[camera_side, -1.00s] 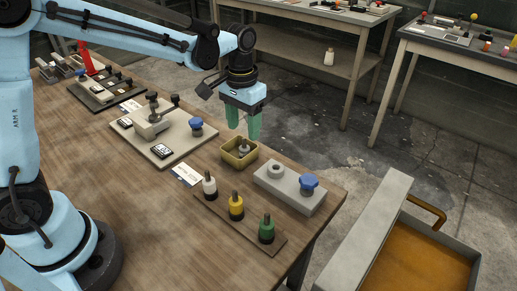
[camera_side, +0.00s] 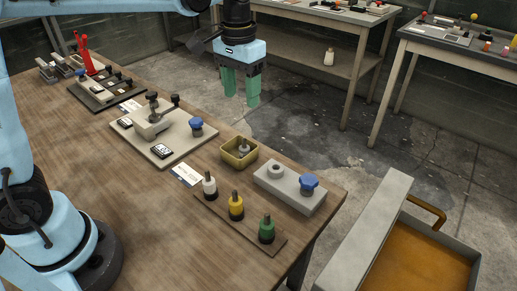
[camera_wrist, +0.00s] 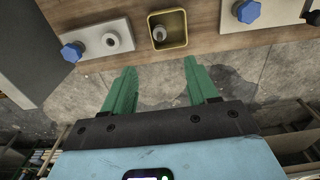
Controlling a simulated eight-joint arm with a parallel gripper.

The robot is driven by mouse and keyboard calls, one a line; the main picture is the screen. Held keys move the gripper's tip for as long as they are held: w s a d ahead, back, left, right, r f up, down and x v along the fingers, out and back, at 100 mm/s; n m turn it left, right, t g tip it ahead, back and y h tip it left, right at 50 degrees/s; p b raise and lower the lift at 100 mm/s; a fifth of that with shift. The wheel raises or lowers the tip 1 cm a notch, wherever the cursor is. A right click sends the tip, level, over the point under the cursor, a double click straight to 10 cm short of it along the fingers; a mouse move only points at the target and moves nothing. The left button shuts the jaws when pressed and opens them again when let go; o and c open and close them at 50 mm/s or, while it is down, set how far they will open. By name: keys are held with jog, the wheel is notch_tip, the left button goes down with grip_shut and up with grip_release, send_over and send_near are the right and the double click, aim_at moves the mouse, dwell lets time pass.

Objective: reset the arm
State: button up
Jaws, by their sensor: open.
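My gripper (camera_side: 241,90) has two green fingers pointing down. In the side view it hangs in the air above and behind the small yellow tray (camera_side: 228,158). In the wrist view the fingers (camera_wrist: 162,92) stand apart with nothing between them but floor beyond. The yellow tray shows in the wrist view too (camera_wrist: 157,43), past the fingertips, with a grey metal piece (camera_wrist: 160,33) in it. Most of my arm's upper links are out of the side view's frame.
The wooden bench (camera_side: 100,185) carries a grey block with a blue knob (camera_side: 308,184), a plate with a fixture (camera_side: 150,124), and white, yellow (camera_side: 236,206) and green pegs on a board. A grey-walled bin (camera_side: 365,235) stands at the right. Other tables stand behind.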

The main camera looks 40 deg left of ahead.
jog(key=s+a+f+t, duration=0.2)
jog(key=s+t, duration=0.1)
jog(key=s, duration=0.3)
jog(key=s+a+f+t, duration=0.1)
jog(key=s+f+t, duration=0.1)
jog(key=s+t, duration=0.2)
jog(key=shift+s+a, duration=0.35)
jog(key=shift+s, duration=0.85)
